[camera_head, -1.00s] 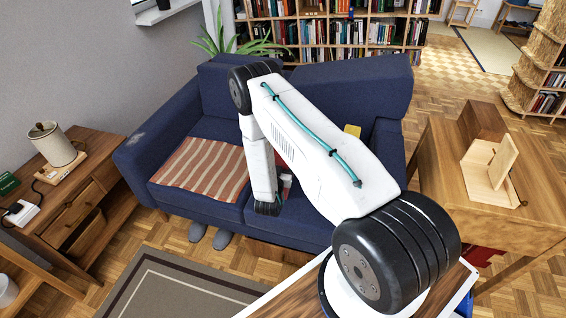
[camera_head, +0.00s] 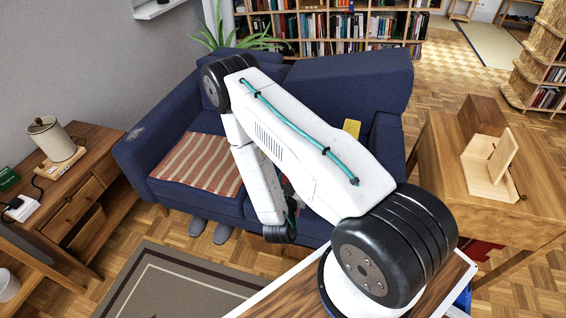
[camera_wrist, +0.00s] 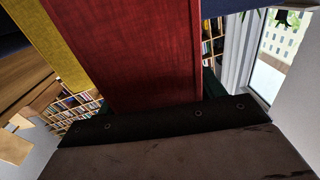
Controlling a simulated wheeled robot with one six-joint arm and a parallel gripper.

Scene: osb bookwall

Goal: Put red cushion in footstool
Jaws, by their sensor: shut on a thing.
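The red cushion (camera_wrist: 135,50) fills the upper middle of the wrist view as a broad red fabric face. My gripper (camera_wrist: 165,118) is shut on it, with a dark finger across the cushion's lower edge. I cannot make out a footstool clearly in either view.
A blue sofa (camera_head: 215,207) with a striped blanket (camera_head: 197,163) and a yellow cushion (camera_head: 351,128) stands behind my arm. A side table (camera_head: 92,150) is at left, a wooden table (camera_head: 450,150) at right. A grey rug (camera_head: 165,290) lies in front.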

